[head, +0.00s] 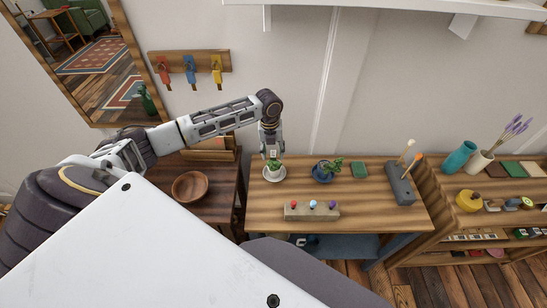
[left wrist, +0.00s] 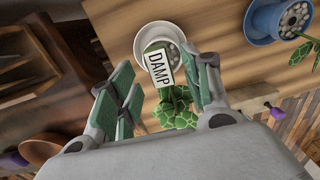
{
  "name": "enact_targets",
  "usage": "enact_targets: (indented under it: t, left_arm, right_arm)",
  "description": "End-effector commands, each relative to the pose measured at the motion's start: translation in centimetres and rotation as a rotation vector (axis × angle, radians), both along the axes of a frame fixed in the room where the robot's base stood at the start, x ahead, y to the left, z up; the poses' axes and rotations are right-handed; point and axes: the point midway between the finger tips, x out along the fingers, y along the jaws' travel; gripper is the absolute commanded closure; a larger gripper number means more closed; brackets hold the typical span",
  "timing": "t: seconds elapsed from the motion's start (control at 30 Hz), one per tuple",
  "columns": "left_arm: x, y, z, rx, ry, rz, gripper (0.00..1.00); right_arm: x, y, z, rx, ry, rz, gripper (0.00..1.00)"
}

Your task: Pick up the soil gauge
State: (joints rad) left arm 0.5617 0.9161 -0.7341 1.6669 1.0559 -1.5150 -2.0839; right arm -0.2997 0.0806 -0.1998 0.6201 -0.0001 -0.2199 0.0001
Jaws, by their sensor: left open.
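The soil gauge (left wrist: 160,66), a small block with a white face reading "DAMP", shows in the left wrist view. It stands over a white pot (left wrist: 142,36) with grey pebbles and a green succulent (left wrist: 175,108). In the head view the white pot (head: 274,174) is at the left of the wooden table (head: 350,220). My left gripper (head: 272,148) is right above the pot. In the left wrist view its green-padded fingers (left wrist: 160,80) are spread on either side of the gauge, apart from it. My right gripper is not in view.
A blue pot (head: 322,172) with a plant stands right of the white pot. A block with coloured knobs (head: 312,211) lies at the table's front. A grey holder (head: 400,184) stands at the right. A wooden bowl (head: 189,186) sits on the left side table.

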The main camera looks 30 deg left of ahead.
Motion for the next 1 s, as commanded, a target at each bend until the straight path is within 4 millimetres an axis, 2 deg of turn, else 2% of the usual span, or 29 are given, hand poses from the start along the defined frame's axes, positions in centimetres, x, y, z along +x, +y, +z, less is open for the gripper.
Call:
enact_targets:
  t: [0.3, 0.8, 0.83, 1.0]
  left_arm:
    - [0.3, -0.1, -2.9, 0.001, -0.001, 0.000, 0.52]
    - [0.3, -0.1, -3.2, 0.001, -0.002, 0.000, 0.52]
    - [0.3, -0.1, -3.2, 0.001, -0.002, 0.000, 0.53]
    - [0.3, -0.1, -3.2, 0.002, -0.001, 0.000, 0.75]
  right_arm:
    - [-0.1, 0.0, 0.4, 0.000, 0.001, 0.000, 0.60]
    - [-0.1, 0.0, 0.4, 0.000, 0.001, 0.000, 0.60]
    - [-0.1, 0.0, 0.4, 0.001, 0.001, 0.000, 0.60]
    - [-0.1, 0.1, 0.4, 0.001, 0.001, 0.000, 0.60]
